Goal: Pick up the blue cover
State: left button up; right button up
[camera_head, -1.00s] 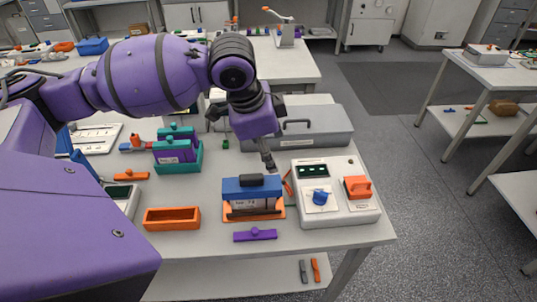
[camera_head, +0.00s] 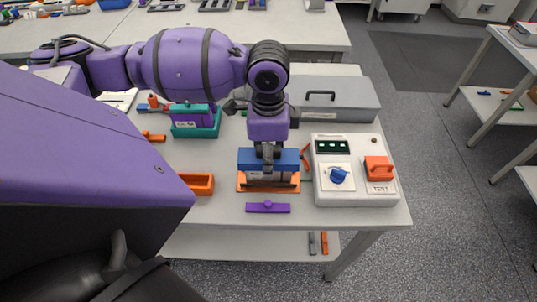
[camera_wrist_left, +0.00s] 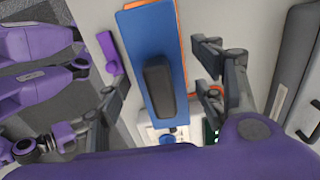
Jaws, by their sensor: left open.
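The blue cover (camera_head: 282,160) sits on top of a pale block in an orange base (camera_head: 291,184), near the front of the table. In the left wrist view the cover (camera_wrist_left: 150,40) is a long blue plate with a dark raised handle (camera_wrist_left: 158,90) at its middle. My left gripper (camera_head: 268,152) is directly above the cover, pointing down and hiding its handle in the head view. In the wrist view my open left gripper (camera_wrist_left: 158,86) has its fingers on either side of the handle, apart from it. My right gripper is not in view.
A white tester (camera_head: 350,190) with a blue knob and orange plug stands just right. A grey case (camera_head: 345,98) with a handle lies behind. A purple bar (camera_head: 267,207) lies in front. An orange tray (camera_head: 203,184) and a teal holder (camera_head: 200,130) are at left.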

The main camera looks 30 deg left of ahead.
pick_arm(q)
jog(key=c, duration=1.3)
